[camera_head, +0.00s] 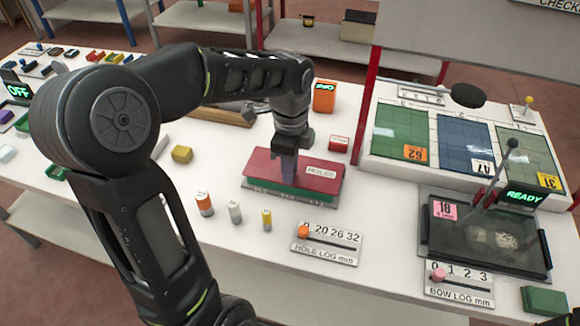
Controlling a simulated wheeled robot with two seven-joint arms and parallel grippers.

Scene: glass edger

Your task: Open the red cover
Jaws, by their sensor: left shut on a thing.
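The red cover (262,167) is a flat red plate with a white label reading "HOLES". It lies over a grey and green base (265,195) on the white table and looks closed or nearly so. My left gripper (288,175) points down at the middle of the cover. Its jaws are shut on a part of the cover that the fingers mostly hide. My right gripper is not in the picture.
Small orange, white and yellow cylinders (235,212) stand in front of the cover. The hole log slider plate (327,245) lies at front right. An orange box (324,96) and a small red box (339,144) stand behind. A tray marked "READY" (450,262) is at right.

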